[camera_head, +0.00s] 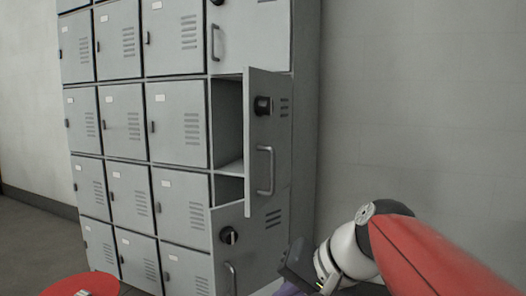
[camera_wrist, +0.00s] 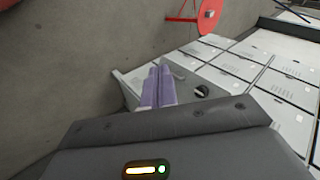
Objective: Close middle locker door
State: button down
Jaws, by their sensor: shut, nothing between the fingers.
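The middle locker door (camera_head: 256,190) stands open in the right column of the grey locker bank. It is swung outward, with a dark round knob, a bar handle (camera_head: 265,170) and vent slots on its face. The locker's dark inside (camera_head: 228,125) and a shelf show to its left. My gripper (camera_head: 288,289) is low at the right, below and apart from the door's handle, partly cut off by the bottom edge. In the wrist view its purple fingers (camera_wrist: 158,86) are together and empty, with grey locker fronts beyond them.
Several smaller closed lockers (camera_head: 180,125) fill the left. A plain wall (camera_head: 420,110) stands at the right. Floor (camera_head: 35,240) shows at lower left.

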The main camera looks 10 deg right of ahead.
jog(key=w+d+r+m+t+y+b, duration=0.25)
jog(key=w+d+r+y, duration=0.2)
jog(key=w+r, duration=0.5)
jog(key=t+y, duration=0.3)
jog(key=y, duration=0.1)
send_near(252, 141)
jog(key=shift+n, duration=0.25)
jog(key=b+x, duration=0.1)
jog(key=x, duration=0.6)
